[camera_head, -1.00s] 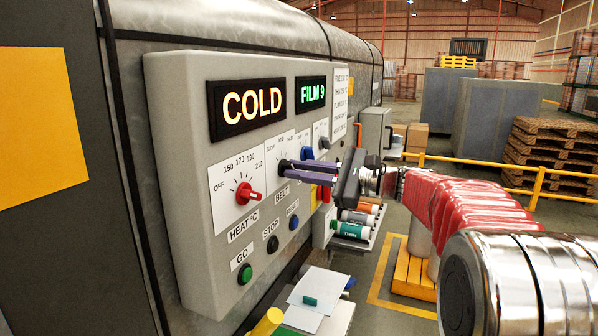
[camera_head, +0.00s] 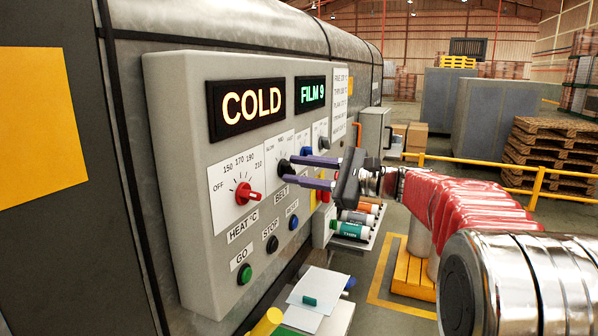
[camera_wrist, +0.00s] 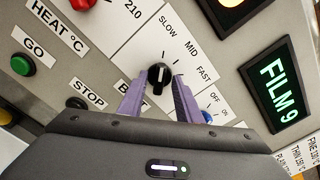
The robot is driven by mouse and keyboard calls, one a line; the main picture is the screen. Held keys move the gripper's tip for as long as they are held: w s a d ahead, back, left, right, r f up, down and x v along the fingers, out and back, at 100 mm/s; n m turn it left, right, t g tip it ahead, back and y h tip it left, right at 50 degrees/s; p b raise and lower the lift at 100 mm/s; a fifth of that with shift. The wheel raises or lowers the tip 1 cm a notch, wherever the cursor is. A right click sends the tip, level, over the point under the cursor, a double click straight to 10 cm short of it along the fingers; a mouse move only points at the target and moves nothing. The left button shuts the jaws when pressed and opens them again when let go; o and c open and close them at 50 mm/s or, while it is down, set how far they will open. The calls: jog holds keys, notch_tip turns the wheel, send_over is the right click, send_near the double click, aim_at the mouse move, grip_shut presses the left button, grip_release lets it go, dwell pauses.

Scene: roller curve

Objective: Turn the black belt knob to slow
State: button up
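The black belt knob (camera_head: 285,166) is on the grey control panel (camera_head: 180,110), under the SLOW, MID and FAST marks. In the wrist view the knob (camera_wrist: 160,76) shows a white line that runs roughly up and down the picture, with SLOW above it; I cannot tell surely which end points. My gripper (camera_head: 292,172) is open, with its two purple fingers reaching toward the panel. In the wrist view the fingertips (camera_wrist: 157,88) stand on either side of the knob, apart from it.
The red heat knob (camera_head: 245,194) sits left of the belt knob. A blue knob (camera_head: 306,152) is close on the right. Green GO (camera_head: 244,274), black STOP (camera_head: 272,243) and a blue button (camera_head: 293,222) are below. The displays read COLD (camera_head: 247,106) and FILM 9 (camera_head: 311,94).

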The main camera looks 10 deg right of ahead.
jog(key=shift+s, duration=0.1)
jog(key=v, duration=1.3)
jog(key=shift+s+d, duration=0.2)
jog(key=shift+d, duration=0.15)
jog(key=shift+f, duration=0.1)
